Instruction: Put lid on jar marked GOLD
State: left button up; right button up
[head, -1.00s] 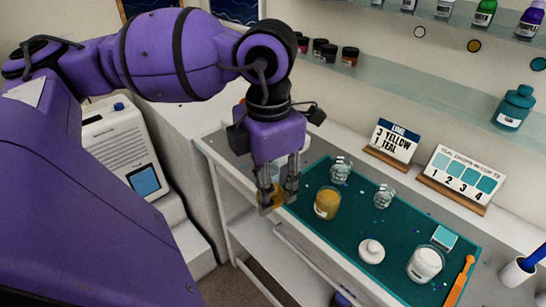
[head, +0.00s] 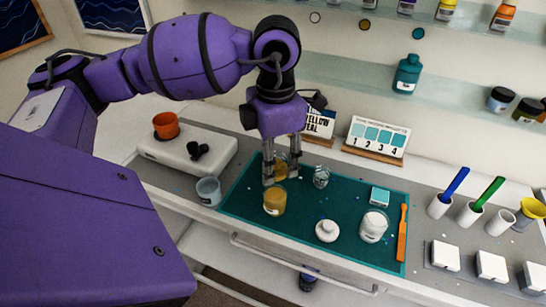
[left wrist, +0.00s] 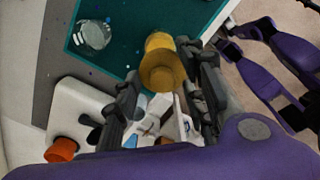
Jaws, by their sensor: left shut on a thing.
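My left gripper (head: 281,181) points down over the teal mat and is shut on an amber, see-through thing (head: 281,168). It looks like a cup, but the fingers partly hide it; it shows as a round amber face in the left wrist view (left wrist: 163,73). A jar with gold-coloured content (head: 275,202) stands on the mat just in front of the fingertips. Its label is too small to read. A white lid with a knob (head: 327,232) lies on the mat, apart from the jars.
A clear glass jar (head: 321,177), a white-filled jar (head: 373,226) and an orange stick (head: 402,232) are on the teal mat (head: 300,255). A grey cup (head: 208,191) stands left of it. A white device (head: 188,152) is behind. Card stands (head: 378,137) line the back.

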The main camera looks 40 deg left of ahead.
aim_at(275, 176)
pick_arm(q)
jog(key=shift+w+a+f+m, duration=0.1)
jog(key=shift+w+a+m, duration=0.1)
jog(key=shift+m, duration=0.1)
jog(key=shift+d+f, duration=0.15)
jog(key=shift+f, duration=0.15)
jog(key=shift+f+b, duration=0.4)
jog(key=shift+f, duration=0.25)
notch_tip(275, 176, down, 3)
jog(key=shift+f+b, duration=0.15)
jog(key=shift+b, duration=0.6)
jog(key=shift+f+b, duration=0.3)
jog(key=shift+f, duration=0.25)
pick_arm(e)
jog(key=shift+s+f, duration=0.15)
jog(key=shift+f, duration=0.55)
jog(key=shift+s+f, duration=0.1)
jog(key=shift+f, duration=0.6)
jog(key=shift+s+d+f, duration=0.2)
jog(key=shift+s, duration=0.35)
pick_arm(q)
jog(key=shift+f, duration=0.15)
pick_arm(e)
jog(key=shift+w+f, duration=0.15)
jog(key=shift+w, duration=0.1)
pick_arm(q)
jog(key=shift+b, duration=0.3)
pick_arm(e)
jog(key=shift+s+f, duration=0.2)
jog(key=shift+s, duration=0.25)
